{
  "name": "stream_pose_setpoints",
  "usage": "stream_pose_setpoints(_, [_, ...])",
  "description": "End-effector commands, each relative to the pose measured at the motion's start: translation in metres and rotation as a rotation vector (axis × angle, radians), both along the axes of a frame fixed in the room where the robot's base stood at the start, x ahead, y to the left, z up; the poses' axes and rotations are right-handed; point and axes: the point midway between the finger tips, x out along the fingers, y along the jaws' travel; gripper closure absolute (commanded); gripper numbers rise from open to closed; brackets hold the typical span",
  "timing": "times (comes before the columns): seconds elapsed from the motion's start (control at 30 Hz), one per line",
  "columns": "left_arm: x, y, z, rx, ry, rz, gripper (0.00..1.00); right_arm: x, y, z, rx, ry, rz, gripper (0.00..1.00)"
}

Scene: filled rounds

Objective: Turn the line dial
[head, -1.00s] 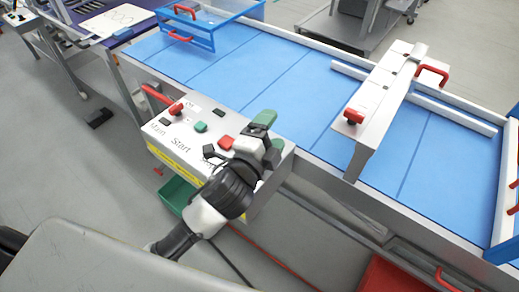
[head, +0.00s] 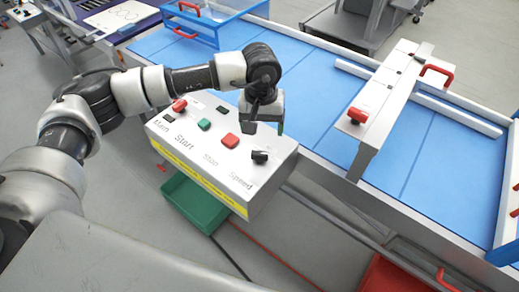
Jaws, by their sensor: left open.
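The grey control box (head: 215,150) stands at the near side of the blue conveyor. Its sloped top carries the labels Main, Start, Stop and Speed. A black dial (head: 260,157) sits above the Speed label and shows fully. My left gripper (head: 266,127) is open and empty, pointing down over the box's back right edge. It is beyond the black dial and apart from it in the picture. Its fingertips are small here, and their height above the box is hard to judge. My right gripper is not in view.
The box also carries a red stop button (head: 230,141), a green start button (head: 204,124) and a red knob (head: 180,105). A grey bridge (head: 388,100) with red handles crosses the blue conveyor (head: 300,115). A green bin (head: 190,200) is on the floor below.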

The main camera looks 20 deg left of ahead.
Motion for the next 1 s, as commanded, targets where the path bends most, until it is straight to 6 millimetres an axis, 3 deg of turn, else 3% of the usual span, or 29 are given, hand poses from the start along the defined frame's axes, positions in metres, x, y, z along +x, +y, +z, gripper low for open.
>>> stream_pose_setpoints(0.17, [0.003, 0.010, -0.007, 0.048, -0.003, -0.011, 0.23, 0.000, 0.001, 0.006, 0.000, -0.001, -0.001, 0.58])
stream_pose_setpoints(0.7, [0.002, 0.008, -0.096, 0.041, -0.003, -0.010, 0.23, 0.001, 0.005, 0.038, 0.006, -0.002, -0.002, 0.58])
stream_pose_setpoints(1.0, [0.003, 0.008, -0.106, 0.041, -0.006, -0.011, 0.23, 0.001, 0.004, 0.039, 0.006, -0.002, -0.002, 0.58])
